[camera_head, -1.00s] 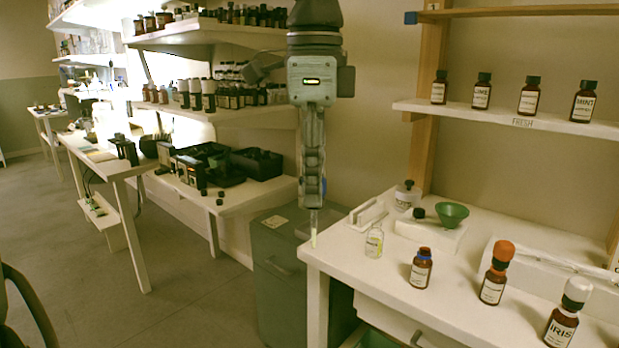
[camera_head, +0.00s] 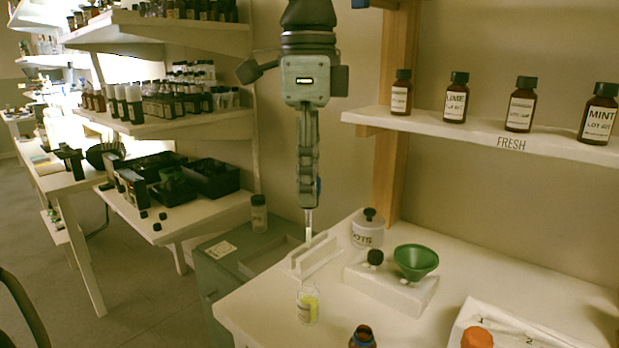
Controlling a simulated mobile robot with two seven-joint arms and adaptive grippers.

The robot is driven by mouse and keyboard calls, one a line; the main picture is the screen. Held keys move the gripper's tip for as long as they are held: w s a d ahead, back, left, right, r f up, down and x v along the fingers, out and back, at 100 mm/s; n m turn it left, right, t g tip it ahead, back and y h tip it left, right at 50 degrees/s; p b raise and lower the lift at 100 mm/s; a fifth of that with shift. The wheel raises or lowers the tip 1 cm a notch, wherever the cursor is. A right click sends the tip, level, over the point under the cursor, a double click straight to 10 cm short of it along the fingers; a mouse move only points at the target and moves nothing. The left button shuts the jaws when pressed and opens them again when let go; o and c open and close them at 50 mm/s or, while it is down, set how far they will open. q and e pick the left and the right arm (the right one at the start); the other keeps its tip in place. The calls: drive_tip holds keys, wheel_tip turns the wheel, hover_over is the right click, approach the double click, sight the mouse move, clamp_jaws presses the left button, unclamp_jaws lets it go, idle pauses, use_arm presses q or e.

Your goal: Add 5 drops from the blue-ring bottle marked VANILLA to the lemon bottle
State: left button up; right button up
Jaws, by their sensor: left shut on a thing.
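My left gripper (camera_head: 309,200) points down in the middle of the view, shut on a slim pale dropper (camera_head: 308,222). A small blue patch shows beside its fingers. A clear glass bottle with yellow liquid (camera_head: 307,306), probably the lemon bottle, stands open on the white table below the dropper in the picture; its label is not readable. The dropper tip appears above and apart from it; depth is hard to tell.
A white slotted rack (camera_head: 314,257) is behind the clear bottle. An orange cap (camera_head: 477,338) and a numbered sheet (camera_head: 520,333) are at right.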

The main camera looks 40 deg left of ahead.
use_arm(q)
drive_tip(key=shift+s, duration=0.1)
drive_tip(key=shift+f, duration=0.2)
drive_tip(key=shift+f, duration=1.65)
drive_tip(key=shift+c, duration=0.4)
clamp_jaws()
drive_tip(key=shift+o, duration=0.5)
unclamp_jaws()
drive_tip(key=shift+c, duration=0.3)
